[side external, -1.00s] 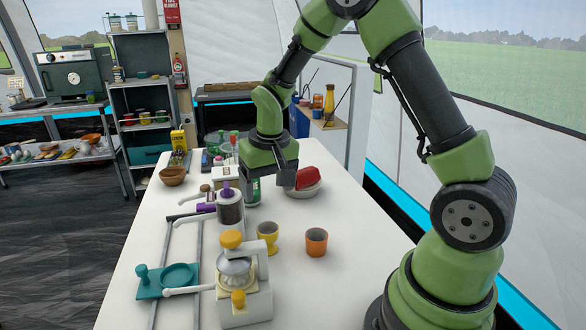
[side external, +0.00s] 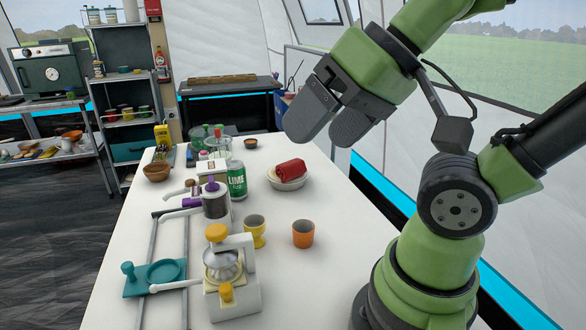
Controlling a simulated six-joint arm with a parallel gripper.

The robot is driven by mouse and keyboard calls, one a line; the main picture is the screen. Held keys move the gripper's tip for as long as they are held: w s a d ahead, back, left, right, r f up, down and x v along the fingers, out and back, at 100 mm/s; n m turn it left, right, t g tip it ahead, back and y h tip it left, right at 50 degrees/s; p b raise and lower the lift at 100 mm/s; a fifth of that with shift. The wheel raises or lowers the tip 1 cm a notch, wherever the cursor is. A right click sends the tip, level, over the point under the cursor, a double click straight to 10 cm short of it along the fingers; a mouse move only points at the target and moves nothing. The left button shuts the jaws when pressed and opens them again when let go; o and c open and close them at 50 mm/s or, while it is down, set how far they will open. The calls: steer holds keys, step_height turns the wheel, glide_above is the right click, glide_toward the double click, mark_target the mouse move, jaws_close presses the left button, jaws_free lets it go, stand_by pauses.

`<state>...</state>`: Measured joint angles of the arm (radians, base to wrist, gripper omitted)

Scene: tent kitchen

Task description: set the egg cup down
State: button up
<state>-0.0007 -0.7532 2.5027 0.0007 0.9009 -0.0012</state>
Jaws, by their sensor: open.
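The yellow egg cup (side external: 256,236) stands upright on the white table (side external: 330,285), beside the white press with yellow knobs (side external: 231,276). My gripper (side external: 320,130) is open and empty, raised high above the table's right side. It is well apart from the egg cup, up and to the right of it in the picture. The inside bottom of the egg cup cannot be seen.
An orange cup (side external: 303,235) stands just right of the egg cup. A green lime can (side external: 237,181), a dark cylinder with a purple top (side external: 215,202) and a white bowl (side external: 288,184) holding a red item stand behind. The table's front right is clear.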

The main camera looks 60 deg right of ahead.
stand_by(0.3)
steer(key=m+g+h, duration=0.2)
steer(key=m+g, duration=0.5)
steer(key=m, duration=1.2)
glide_above(254, 221)
steer(key=s+a, duration=0.1)
steer(key=f, duration=2.2)
steer(key=shift+a, duration=0.2)
step_height(254, 221, down, 6)
steer(key=shift+s+r, duration=0.1)
steer(key=shift+r, duration=0.05)
steer(key=c, duration=1.1)
